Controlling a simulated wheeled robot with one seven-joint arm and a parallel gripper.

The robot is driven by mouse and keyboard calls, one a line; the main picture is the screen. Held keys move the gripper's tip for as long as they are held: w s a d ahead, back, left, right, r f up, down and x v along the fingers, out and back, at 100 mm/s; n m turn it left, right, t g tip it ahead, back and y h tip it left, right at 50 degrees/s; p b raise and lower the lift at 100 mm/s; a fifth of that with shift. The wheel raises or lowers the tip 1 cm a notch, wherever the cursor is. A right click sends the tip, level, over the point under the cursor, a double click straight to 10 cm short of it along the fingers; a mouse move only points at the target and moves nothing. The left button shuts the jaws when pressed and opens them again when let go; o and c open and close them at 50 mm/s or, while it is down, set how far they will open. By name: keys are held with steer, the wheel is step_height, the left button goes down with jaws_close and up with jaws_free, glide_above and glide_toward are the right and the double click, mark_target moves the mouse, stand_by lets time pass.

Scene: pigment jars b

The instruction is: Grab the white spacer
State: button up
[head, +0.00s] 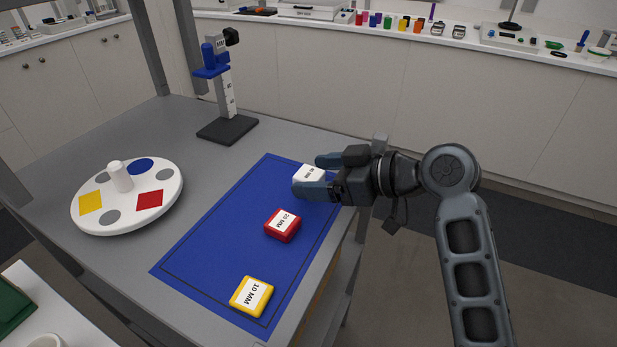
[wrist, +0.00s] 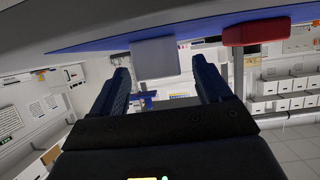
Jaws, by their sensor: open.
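The white spacer (head: 309,174), a small block with a printed label on top, sits on the far end of the blue mat (head: 205,253). My gripper (head: 322,175) is open at the mat's right edge, its fingers on either side of the spacer in the head view; the near finger hides part of it. In the wrist view the spacer (wrist: 155,58) shows as a pale block between and beyond the open fingers (wrist: 160,82). I cannot tell whether either finger touches it.
A red spacer (head: 282,225) and a yellow spacer (head: 252,296) sit nearer on the mat. A white turntable (head: 160,205) with coloured patches stands left. A stand with a blue clamp (head: 227,128) is at the back. The mat's left side is clear.

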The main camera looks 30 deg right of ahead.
steer(key=shift+x, duration=1.15)
steer(key=c, duration=1.2)
steer(key=shift+r, duration=0.15)
